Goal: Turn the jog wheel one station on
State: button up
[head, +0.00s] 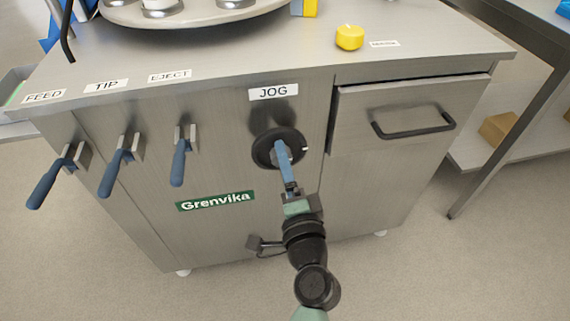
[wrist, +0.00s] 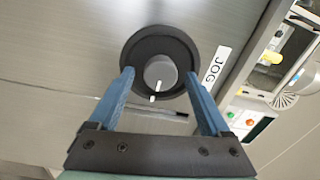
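The jog wheel (head: 264,149) is a black disc on the cabinet front, just below the JOG label (head: 273,92). In the wrist view the wheel (wrist: 160,42) faces me, with a grey round hub (wrist: 160,68) at its middle. A white line marks the hub's edge, pointing down in that view. My gripper (head: 281,148) reaches up to the wheel and covers part of it in the head view. In the wrist view my gripper (wrist: 160,75) is open, its blue fingers apart on either side of the hub with gaps. Whether the fingertips touch the disc cannot be told.
Three blue-handled levers (head: 120,165), under FEED, TIP and EJECT labels, stick out left of the wheel. A drawer with a dark handle (head: 413,131) is to the right. A yellow button (head: 350,38) and a round turntable (head: 205,18) are on top.

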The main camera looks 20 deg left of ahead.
jog(key=v, duration=1.3)
jog(key=w+d+r+n+t+h, duration=0.1)
jog(key=w+r+n+t, duration=0.15)
jog(key=r, duration=0.65)
jog(key=w+d+r+n+t+h, duration=0.1)
jog(key=w+r+n, duration=0.25)
jog(key=r, duration=0.55)
jog(key=w+d+r+n+t+h, duration=0.1)
jog(key=w+r+n+t, duration=0.15)
jog(key=r, duration=0.75)
jog(key=s+d+r+t+h+p, duration=0.1)
jog(key=s+d+r+t+h, duration=0.15)
jog(key=r, duration=0.45)
jog(key=s+d+r+t+h, duration=0.15)
jog(key=s+r, duration=0.25)
jog(key=r, duration=0.4)
jog(key=s+d+r+t+h+p, duration=0.1)
jog(key=s+d+r+t+h, duration=0.2)
jog(key=r, duration=0.4)
notch_tip(320, 180, up, 33)
jog(key=a+p, duration=0.1)
jog(key=p, duration=3.2)
jog(key=shift+a+r+n+g+p, duration=0.2)
jog(key=shift+a+n+g+p, duration=0.05)
jog(key=shift+n+g+p, duration=0.2)
